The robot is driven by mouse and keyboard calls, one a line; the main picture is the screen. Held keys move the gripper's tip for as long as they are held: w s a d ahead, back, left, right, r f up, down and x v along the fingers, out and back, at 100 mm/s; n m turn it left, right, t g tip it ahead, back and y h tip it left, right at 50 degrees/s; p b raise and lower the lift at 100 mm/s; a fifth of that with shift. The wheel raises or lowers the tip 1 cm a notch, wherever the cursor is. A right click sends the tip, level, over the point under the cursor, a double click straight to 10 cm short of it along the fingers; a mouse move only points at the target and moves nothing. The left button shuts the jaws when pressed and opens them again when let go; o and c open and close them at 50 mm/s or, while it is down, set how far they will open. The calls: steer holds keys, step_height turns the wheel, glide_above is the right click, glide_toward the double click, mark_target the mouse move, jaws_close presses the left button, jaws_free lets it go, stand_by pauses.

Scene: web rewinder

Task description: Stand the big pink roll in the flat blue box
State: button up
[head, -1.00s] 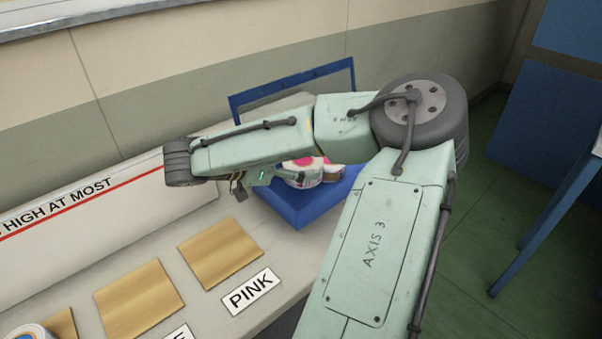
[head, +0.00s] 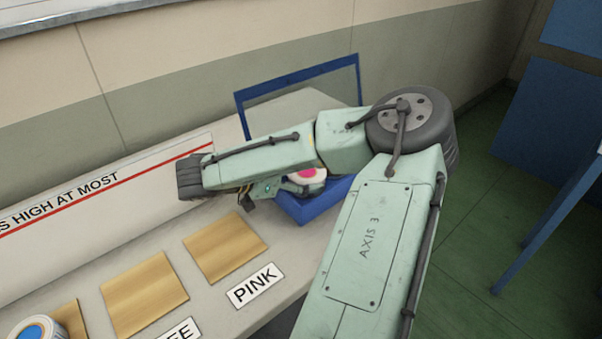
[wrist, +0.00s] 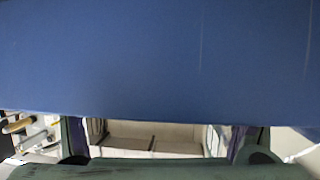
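The big pink roll (head: 318,185), white with a pink centre on top, shows in the head view at the blue box, partly hidden by my arm. The flat blue box (head: 318,208) sits at the bench's far end; my arm covers part of it. Whether the roll rests on its floor is hidden. My gripper (head: 285,189) is beside the roll on its left, low near the box. In the wrist view its two fingers (wrist: 160,142) stand apart with background between them and no roll seen there. A plain blue surface fills most of that view.
A blue upright frame (head: 300,80) stands behind the box. Wooden squares (head: 225,247) and a PINK label (head: 255,285) lie along the bench. A roll with a blue centre (head: 38,332) is at the lower left. A white board with a red line runs along the back.

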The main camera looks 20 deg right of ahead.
steer(key=shift+r, duration=0.15)
steer(key=v, duration=0.3)
steer(key=p+v, duration=0.1)
steer(key=v, duration=0.6)
steer(key=shift+a+r+p, duration=0.15)
steer(key=shift+r+p, duration=0.25)
steer(key=shift+r, duration=0.05)
steer(key=shift+s+a+p, duration=0.2)
steer(key=shift+a+p, duration=0.25)
steer(key=shift+a, duration=0.25)
